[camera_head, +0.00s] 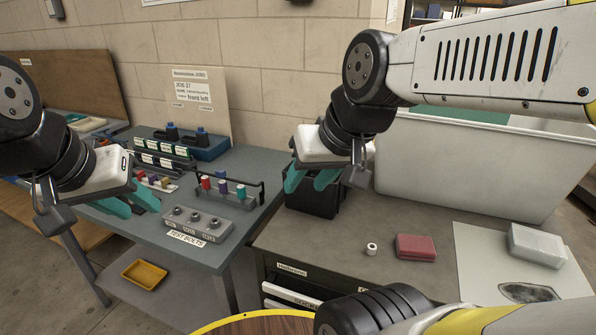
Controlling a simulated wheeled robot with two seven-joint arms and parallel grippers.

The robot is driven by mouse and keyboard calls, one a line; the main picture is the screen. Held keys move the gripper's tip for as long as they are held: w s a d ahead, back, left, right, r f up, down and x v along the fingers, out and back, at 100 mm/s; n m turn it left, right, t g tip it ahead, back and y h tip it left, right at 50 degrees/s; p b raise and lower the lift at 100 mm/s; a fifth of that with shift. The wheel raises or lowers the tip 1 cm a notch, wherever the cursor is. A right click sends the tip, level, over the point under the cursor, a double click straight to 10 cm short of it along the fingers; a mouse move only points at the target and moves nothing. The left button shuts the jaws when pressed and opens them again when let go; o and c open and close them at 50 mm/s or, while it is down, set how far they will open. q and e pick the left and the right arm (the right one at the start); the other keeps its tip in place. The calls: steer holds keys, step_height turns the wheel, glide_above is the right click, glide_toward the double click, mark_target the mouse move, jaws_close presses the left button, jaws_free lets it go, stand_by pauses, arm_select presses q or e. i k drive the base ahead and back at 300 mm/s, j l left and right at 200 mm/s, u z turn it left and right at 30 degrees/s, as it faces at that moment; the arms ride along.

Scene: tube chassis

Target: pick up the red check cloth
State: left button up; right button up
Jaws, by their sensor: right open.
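The red check cloth (416,247) lies folded in a flat red block on the grey cabinet top, right of centre; its check pattern is too small to make out. My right gripper (312,181) has its teal fingers apart and empty. It hangs in front of a black open bin, to the left of and behind the cloth in the picture, and apart from it. My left gripper (132,203) has its teal fingers apart and empty, over the left bench and far from the cloth.
A small white roll (372,249) stands just left of the cloth. A big white bin (460,170) stands behind. The left bench holds a test bolts block (198,222) and racks.

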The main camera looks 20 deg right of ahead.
mark_target(418, 248)
steer(key=z, duration=1.75)
